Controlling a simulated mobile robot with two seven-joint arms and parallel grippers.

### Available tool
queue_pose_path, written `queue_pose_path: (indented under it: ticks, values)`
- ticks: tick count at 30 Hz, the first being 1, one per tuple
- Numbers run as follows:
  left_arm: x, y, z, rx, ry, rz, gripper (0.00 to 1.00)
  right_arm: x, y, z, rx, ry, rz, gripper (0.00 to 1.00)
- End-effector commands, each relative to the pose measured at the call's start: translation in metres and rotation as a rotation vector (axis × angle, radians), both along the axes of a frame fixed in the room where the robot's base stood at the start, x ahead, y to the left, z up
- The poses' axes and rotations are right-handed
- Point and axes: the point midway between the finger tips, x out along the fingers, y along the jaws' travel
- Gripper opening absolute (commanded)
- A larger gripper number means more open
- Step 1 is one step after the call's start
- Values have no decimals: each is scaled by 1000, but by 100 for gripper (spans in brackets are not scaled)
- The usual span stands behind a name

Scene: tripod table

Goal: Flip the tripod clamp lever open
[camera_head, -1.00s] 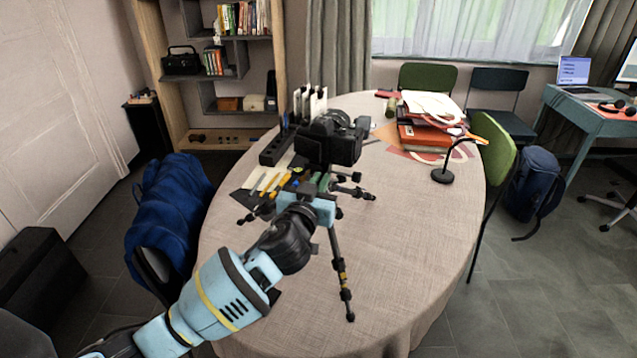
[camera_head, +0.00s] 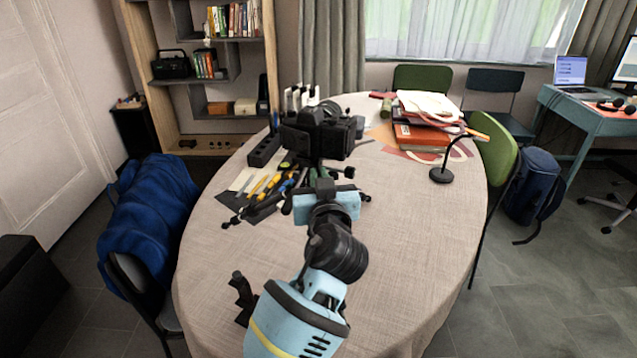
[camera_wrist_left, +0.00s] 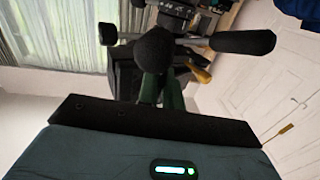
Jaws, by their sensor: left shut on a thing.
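A black camera (camera_head: 318,135) stands on a black tripod (camera_head: 359,195) on the round table. My left gripper (camera_head: 325,189) is just below the camera at the tripod head, and its light blue body covers much of the tripod. In the left wrist view its dark green fingers (camera_wrist_left: 161,92) are together against a black round-ended tripod part (camera_wrist_left: 155,53). A black paddle-shaped lever (camera_wrist_left: 244,42) sticks out to the right there, and a shorter handle (camera_wrist_left: 108,34) to the left. I cannot tell which is the clamp lever. The fingertips' contact is hidden. My right gripper is not in view.
The cloth-covered table (camera_head: 420,255) is clear at the front right. Pens and tools (camera_head: 262,186) lie left of the tripod. Books and papers (camera_head: 420,130) and a small black lamp (camera_head: 441,174) are behind right. A small black object (camera_head: 242,296) stands near the left front edge.

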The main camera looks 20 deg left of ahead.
Motion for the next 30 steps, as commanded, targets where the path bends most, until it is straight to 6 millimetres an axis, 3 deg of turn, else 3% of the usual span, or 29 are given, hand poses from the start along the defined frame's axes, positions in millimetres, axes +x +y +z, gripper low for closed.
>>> queue_pose_path:
  ticks: [14, 15, 17, 30]
  values:
    - [0, 0, 1, 1, -2, 13, 0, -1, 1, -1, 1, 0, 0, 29]
    - [0, 0, 1, 1, -2, 13, 11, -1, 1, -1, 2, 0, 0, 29]
    - [0, -1, 1, 1, -2, 13, 16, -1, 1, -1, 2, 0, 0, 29]
    - [1, 1, 1, 0, -1, 12, 16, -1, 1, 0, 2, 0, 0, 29]
